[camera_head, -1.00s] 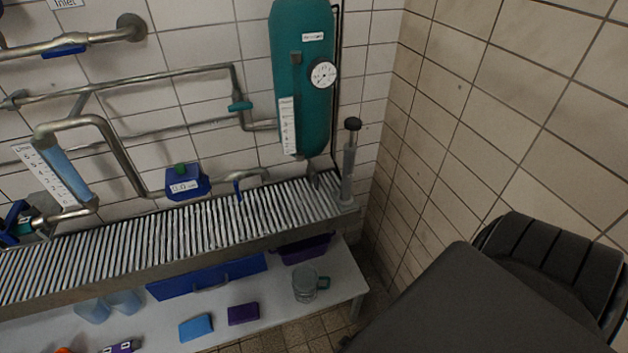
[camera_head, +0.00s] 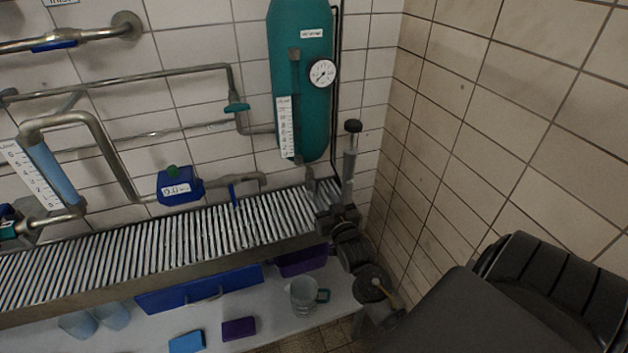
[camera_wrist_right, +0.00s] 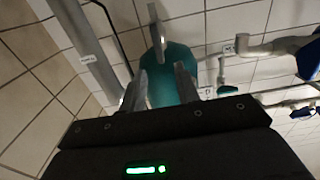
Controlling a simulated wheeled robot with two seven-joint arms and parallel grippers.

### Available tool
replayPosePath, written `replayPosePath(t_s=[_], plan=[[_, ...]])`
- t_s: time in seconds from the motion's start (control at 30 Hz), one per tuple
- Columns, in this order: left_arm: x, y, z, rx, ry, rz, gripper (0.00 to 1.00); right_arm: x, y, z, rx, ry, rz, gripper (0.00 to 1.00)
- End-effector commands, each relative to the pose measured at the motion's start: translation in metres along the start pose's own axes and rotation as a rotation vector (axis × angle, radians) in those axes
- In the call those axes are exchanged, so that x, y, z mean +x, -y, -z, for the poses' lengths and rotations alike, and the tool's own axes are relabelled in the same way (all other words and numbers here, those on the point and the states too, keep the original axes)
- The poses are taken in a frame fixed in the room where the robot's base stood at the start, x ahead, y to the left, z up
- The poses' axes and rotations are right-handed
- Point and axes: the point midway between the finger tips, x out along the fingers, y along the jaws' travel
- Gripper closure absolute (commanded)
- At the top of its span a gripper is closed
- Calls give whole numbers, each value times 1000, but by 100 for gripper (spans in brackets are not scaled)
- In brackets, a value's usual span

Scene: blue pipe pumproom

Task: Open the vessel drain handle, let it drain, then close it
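The teal vessel (camera_head: 303,105) hangs on the tiled wall with a round dial gauge (camera_head: 322,73) and a white scale strip (camera_head: 285,128). Its underside also shows in the right wrist view (camera_wrist_right: 172,92). A grey metal lever (camera_wrist_right: 156,45), which looks like the drain handle, hangs below it there. My right gripper (camera_head: 324,192) is just under the vessel, over the right end of the grating. In the wrist view its fingers (camera_wrist_right: 159,88) are apart, one on each side of the lever's line; contact cannot be told. My left gripper is not in view.
A slatted metal grating (camera_head: 190,238) runs along the wall below the vessel. A black-capped upright tube (camera_head: 350,150) stands close beside my right gripper. A tiled side wall (camera_head: 480,110) is to the right. A glass jug (camera_head: 303,297) stands on the lower shelf.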

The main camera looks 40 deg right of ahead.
Motion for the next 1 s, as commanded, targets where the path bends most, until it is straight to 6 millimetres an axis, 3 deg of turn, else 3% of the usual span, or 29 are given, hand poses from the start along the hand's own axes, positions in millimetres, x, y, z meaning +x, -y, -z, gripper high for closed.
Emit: replayPosePath(t_s=[0.3, 0.5, 0.93, 1.0], plan=[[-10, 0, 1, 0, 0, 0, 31, 60, 0, 2, -2, 0, 1, 68], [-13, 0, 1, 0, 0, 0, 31, 86, 1, 1, 0, 1, 1, 68], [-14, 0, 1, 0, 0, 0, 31, 94, 0, 0, 0, 0, 1, 68], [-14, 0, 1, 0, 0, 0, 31, 94, 0, 0, 0, 0, 1, 77]])
